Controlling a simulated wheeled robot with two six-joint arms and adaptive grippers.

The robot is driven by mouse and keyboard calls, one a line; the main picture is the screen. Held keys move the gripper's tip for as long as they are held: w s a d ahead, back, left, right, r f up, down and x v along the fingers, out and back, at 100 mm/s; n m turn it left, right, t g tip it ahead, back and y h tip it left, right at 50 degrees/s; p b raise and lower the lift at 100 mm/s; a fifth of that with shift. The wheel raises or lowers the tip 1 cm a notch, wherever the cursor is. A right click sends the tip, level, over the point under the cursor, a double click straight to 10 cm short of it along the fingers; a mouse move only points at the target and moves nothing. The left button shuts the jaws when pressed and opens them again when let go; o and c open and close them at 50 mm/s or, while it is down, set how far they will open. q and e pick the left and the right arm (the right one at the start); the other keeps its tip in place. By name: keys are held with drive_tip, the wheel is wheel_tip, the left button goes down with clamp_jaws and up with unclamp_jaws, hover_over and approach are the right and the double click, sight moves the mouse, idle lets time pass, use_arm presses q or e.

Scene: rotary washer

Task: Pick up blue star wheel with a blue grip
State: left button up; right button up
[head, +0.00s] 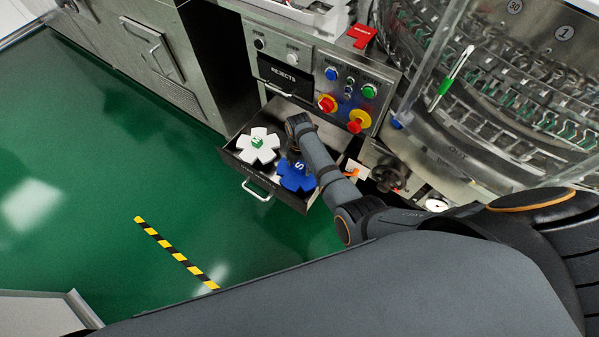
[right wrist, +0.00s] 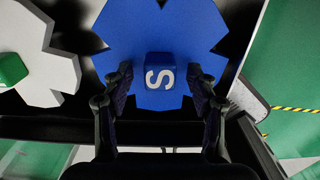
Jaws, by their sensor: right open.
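The blue star wheel (head: 298,180) lies in the open drawer (head: 230,157), on the right side, partly hidden by my right arm in the head view. It fills the upper middle of the right wrist view (right wrist: 165,30). Its blue grip (right wrist: 159,80) is a block with a white S on top. My right gripper (right wrist: 159,84) is open, with one finger on each side of the grip and gaps visible between. I cannot tell how deep the fingertips reach. In the head view the right gripper (head: 293,154) is mostly hidden behind its wrist. My left gripper is not in view.
A white star wheel (head: 258,157) with a green grip lies left of the blue one in the drawer. The drawer handle (head: 257,192) faces the floor. A panel with buttons (head: 350,88) stands behind the drawer, and the glass-guarded washer (head: 500,100) is at right.

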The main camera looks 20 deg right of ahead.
drive_tip(key=shift+f, duration=0.5)
drive_tip(key=shift+r, duration=0.1)
drive_tip(key=shift+c, duration=0.4)
clamp_jaws()
drive_tip(key=shift+w, duration=0.1)
wheel_tip(320, 180, up, 10)
drive_tip(key=p, duration=0.2)
drive_tip(key=shift+p, duration=0.4)
